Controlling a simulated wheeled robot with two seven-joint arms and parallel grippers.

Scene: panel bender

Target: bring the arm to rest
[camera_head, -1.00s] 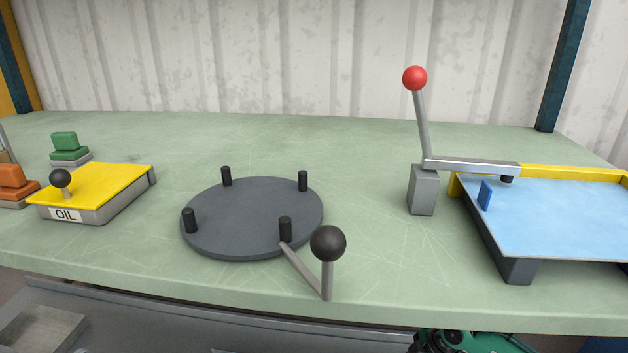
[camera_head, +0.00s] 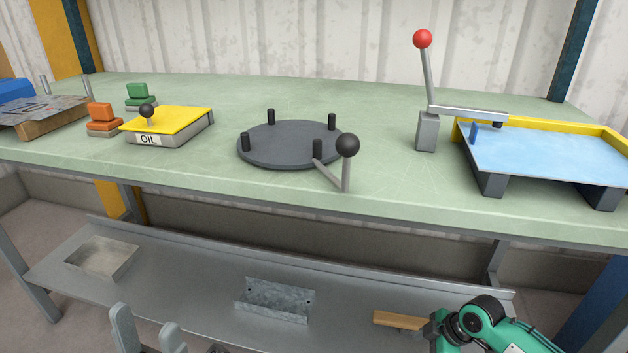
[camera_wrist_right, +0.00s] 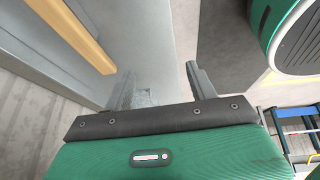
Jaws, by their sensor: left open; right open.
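My left gripper (camera_head: 147,337) shows at the bottom edge of the head view, its two grey fingers apart with nothing between them, in front of the lower shelf. My green right arm (camera_head: 490,326) comes in at the bottom right, below the bench front. Its gripper cannot be made out in the head view. In the right wrist view the right gripper (camera_wrist_right: 160,88) has its two dark fingers wide apart and empty, over the shelf edge and floor.
The green bench (camera_head: 390,185) carries an oil box (camera_head: 175,122), a round turntable (camera_head: 285,147), a red-knobbed lever (camera_head: 427,80) and a blue panel bed (camera_head: 550,155). The lower shelf (camera_head: 190,285) holds a metal tray (camera_head: 103,257), a bent sheet part (camera_head: 276,299) and a wooden bar (camera_head: 398,320).

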